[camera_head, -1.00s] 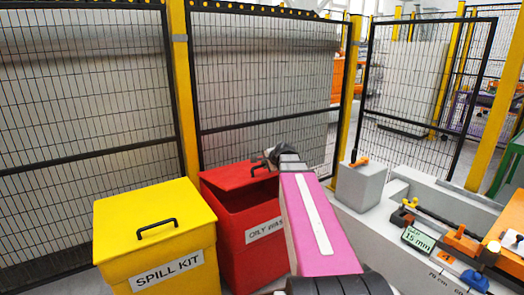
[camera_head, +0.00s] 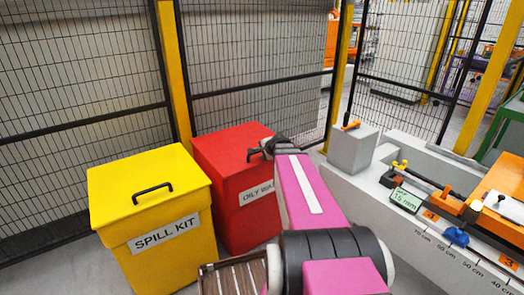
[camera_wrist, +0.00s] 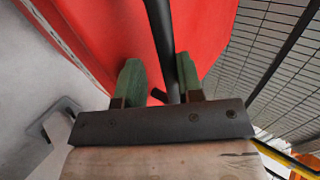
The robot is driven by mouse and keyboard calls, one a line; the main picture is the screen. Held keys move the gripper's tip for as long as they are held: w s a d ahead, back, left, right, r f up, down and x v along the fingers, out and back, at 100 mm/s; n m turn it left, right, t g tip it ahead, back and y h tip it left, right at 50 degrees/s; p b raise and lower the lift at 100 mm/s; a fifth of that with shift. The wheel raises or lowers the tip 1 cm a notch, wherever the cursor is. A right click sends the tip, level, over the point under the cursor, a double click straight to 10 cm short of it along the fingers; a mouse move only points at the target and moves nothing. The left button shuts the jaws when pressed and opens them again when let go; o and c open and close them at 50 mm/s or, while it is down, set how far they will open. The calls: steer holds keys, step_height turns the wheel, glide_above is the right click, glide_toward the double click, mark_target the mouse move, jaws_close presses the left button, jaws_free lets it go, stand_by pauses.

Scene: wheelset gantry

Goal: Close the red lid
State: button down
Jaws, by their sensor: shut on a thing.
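The red lid (camera_head: 226,148) lies down on the red bin (camera_head: 232,218) marked as oily waste, with no dark opening showing under its visible edges. My arm hides its right front part. My gripper (camera_head: 268,146) is at the lid's right side, at the black handle (camera_head: 254,154). In the wrist view, the green finger pads of my gripper (camera_wrist: 160,78) stand on both sides of the black handle bar (camera_wrist: 160,40), above the red lid surface (camera_wrist: 110,35). The gripper is shut on the handle.
A yellow spill kit bin (camera_head: 160,240) stands close to the left of the red bin. A wire fence (camera_head: 260,60) runs behind. A grey block (camera_head: 352,150) and a bench with orange tools (camera_head: 440,205) are to the right. A brown slatted thing (camera_head: 232,277) is in front.

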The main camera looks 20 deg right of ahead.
steer(key=shift+s+f, duration=0.2)
steer(key=shift+f, duration=0.25)
steer(key=c, duration=1.1)
jaws_free()
steer(key=v, duration=1.1)
steer(key=shift+w+r, duration=0.2)
steer(key=shift+r, duration=0.05)
steer(key=s+a+f+n+g+h, duration=0.3)
steer(key=s+a+f+n+g, duration=0.6)
steer(key=f, duration=0.8)
steer(key=s+a+n, duration=0.3)
steer(key=a+n, duration=0.2)
steer(key=shift+s+a+g, duration=0.2)
steer(key=shift+s+g, duration=0.05)
steer(key=shift+g, duration=0.15)
